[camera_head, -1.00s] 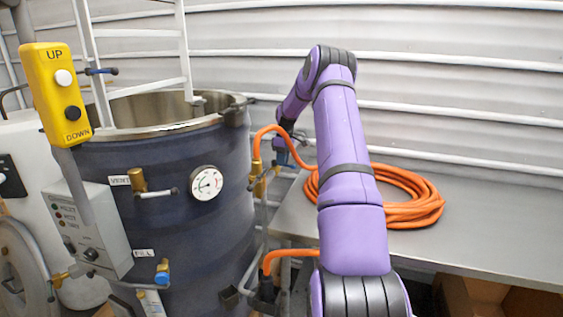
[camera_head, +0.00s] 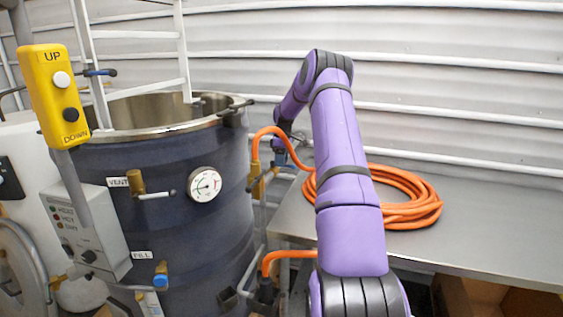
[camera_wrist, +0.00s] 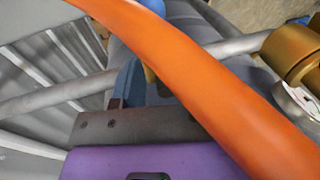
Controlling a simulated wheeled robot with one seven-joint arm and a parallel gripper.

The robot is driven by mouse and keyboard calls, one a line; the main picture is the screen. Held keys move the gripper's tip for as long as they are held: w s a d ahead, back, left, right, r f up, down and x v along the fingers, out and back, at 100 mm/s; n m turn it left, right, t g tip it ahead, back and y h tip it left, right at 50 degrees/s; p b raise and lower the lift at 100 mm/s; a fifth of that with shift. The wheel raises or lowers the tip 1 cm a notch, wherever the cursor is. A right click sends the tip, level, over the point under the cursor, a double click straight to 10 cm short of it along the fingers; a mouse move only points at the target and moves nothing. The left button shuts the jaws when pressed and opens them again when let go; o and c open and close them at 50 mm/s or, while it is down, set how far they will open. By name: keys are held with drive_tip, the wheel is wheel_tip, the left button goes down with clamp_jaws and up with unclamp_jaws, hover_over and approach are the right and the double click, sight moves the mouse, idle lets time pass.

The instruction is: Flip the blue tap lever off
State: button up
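My gripper (camera_head: 283,142) is at the far end of my purple arm, beside the dark blue tank's right side, close to an orange hose and brass fittings. It is small and partly hidden there. A small bit of blue shows beside it, too small to identify. In the wrist view, an orange hose (camera_wrist: 215,80) crosses in front of my gripper and hides much of the fingers. A brass fitting (camera_wrist: 292,52) is at the right.
The tank (camera_head: 180,230) carries a gauge (camera_head: 204,184), a VENT valve (camera_head: 137,182) and a blue-topped FILL tap (camera_head: 161,275). A yellow UP/DOWN control box (camera_head: 54,95) stands at the left. A coiled orange hose (camera_head: 425,210) lies on the grey table (camera_head: 500,220).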

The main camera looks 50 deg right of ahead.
drive_tip(key=shift+r, duration=0.1)
wheel_tip(320, 180, up, 10)
drive_tip(key=d, duration=0.1)
drive_tip(key=shift+w+d+r, duration=0.2)
drive_tip(key=shift+w+d, duration=0.2)
drive_tip(key=shift+s, duration=0.1)
idle(0.7)
